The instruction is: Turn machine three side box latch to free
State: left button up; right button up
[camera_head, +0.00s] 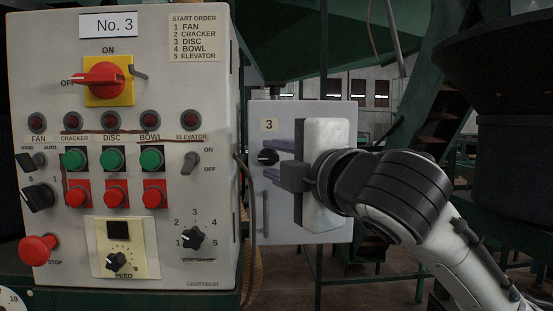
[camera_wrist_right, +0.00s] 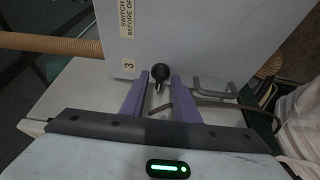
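The machine three side box (camera_head: 330,233) is a pale grey box to the right of the large panel, with a small "3" label. Its latch (camera_head: 268,157) is a small round black knob on the face. In the right wrist view the latch (camera_wrist_right: 160,72) shows a short stem pointing towards me. My right gripper (camera_head: 273,159) is open, with its purple fingers above and below the latch in the head view. In the right wrist view the fingertips of my right gripper (camera_wrist_right: 161,77) stand on either side of it; contact cannot be told. My left gripper is not in view.
The No. 3 control panel (camera_head: 205,100) stands close on the left, with a red main switch (camera_head: 103,77), lamps, buttons and a red stop button (camera_head: 38,249). A bent grey handle (camera_wrist_right: 215,88) is beside the latch in the right wrist view. A tan hose (camera_wrist_right: 50,43) runs at left.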

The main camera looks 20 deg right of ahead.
grip_shut()
jog(key=shift+f, duration=0.1)
